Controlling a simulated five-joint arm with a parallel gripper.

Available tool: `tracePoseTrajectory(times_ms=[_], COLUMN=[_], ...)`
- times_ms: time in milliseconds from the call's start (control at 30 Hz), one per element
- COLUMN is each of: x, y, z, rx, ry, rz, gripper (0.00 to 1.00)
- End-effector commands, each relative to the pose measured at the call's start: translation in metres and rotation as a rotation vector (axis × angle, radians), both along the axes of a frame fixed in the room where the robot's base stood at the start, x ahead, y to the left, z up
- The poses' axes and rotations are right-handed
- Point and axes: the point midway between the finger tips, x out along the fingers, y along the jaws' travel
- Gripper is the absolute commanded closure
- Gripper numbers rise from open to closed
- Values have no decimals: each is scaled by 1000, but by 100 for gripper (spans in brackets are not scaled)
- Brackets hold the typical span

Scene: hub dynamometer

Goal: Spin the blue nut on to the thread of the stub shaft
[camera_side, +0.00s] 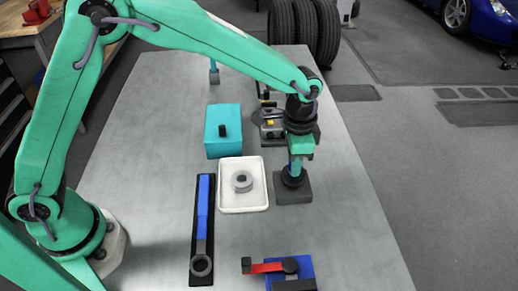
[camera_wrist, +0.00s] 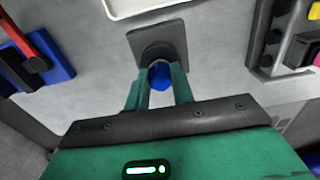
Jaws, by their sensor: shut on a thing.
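The blue nut (camera_wrist: 160,78) sits between the two green fingers of my gripper (camera_wrist: 159,74) in the wrist view, and the fingers are shut on it. In the side view my gripper (camera_side: 294,168) points down over a dark square block with a round boss (camera_side: 293,190). The block's base and boss also show in the wrist view (camera_wrist: 158,34), just beyond the nut. The nut is in line with the boss. The thread of the stub shaft is hidden, so I cannot tell whether the nut touches it.
A white tray (camera_side: 224,207) with a grey ring (camera_side: 242,181) stands left of the block. A teal box (camera_side: 212,146) and a device with a yellow button (camera_side: 270,124) stand behind. The table's right side is clear.

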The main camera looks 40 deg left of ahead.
Motion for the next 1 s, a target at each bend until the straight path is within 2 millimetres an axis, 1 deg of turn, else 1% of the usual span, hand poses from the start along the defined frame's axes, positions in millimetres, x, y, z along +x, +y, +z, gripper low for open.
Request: tracePoseTrajectory(times_ms=[33, 1000], x=[0, 0], y=[-5, -5], z=[3, 3], rx=[-4, -4], ry=[-8, -9], rz=[-45, -792], gripper=[100, 100])
